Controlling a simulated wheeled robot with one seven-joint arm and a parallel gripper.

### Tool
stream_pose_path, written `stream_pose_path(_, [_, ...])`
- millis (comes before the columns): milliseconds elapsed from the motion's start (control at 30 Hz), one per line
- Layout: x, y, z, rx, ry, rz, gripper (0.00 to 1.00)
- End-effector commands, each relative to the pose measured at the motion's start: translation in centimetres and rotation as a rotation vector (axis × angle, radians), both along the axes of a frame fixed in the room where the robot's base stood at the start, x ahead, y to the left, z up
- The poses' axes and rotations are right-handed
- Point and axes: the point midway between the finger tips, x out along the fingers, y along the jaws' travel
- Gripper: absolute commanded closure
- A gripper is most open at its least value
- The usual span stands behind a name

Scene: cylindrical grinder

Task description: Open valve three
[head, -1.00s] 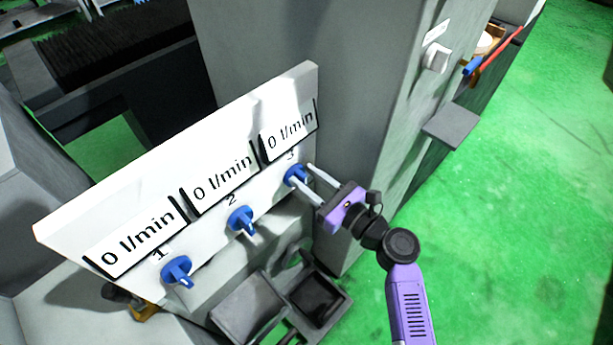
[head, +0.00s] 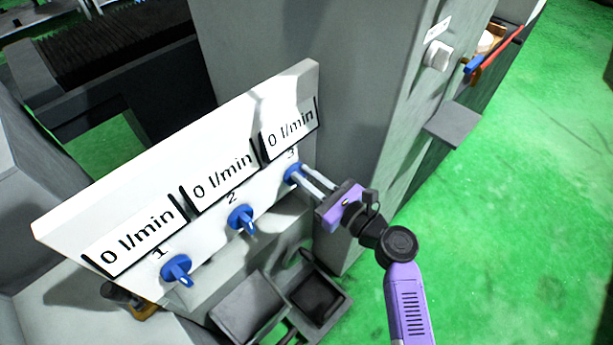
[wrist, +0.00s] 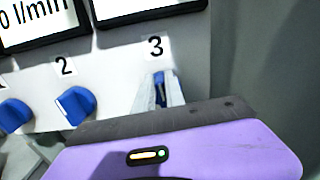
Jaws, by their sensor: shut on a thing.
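Valve three (head: 292,174) is a blue knob under the number 3 at the right end of a white panel (head: 110,204). My gripper (head: 308,180), purple with pale fingers, is shut on its handle. In the wrist view the blue handle of valve three (wrist: 160,88) shows between the two fingers, partly hidden by them and the gripper body. The display (head: 290,130) above valve three reads 0 l/min.
Valve two (head: 241,219) and valve one (head: 177,270) are similar blue knobs to the left, each under a display reading 0 l/min. A grey column (head: 350,130) stands close behind on the right. Dark open trays (head: 318,295) lie below. Green floor is free at the right.

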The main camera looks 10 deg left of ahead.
Motion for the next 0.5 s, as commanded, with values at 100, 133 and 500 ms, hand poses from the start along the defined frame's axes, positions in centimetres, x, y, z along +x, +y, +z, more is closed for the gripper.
stream_pose_path(100, [-0.14,0.06,-0.24,-0.04,-0.051,-0.001,1.0])
stream_pose_path(133, [-0.19,0.11,-0.25,-0.051,-0.068,0.0,1.0])
stream_pose_path(500, [-0.87,0.59,-0.74,-0.256,-0.328,0.0,1.0])
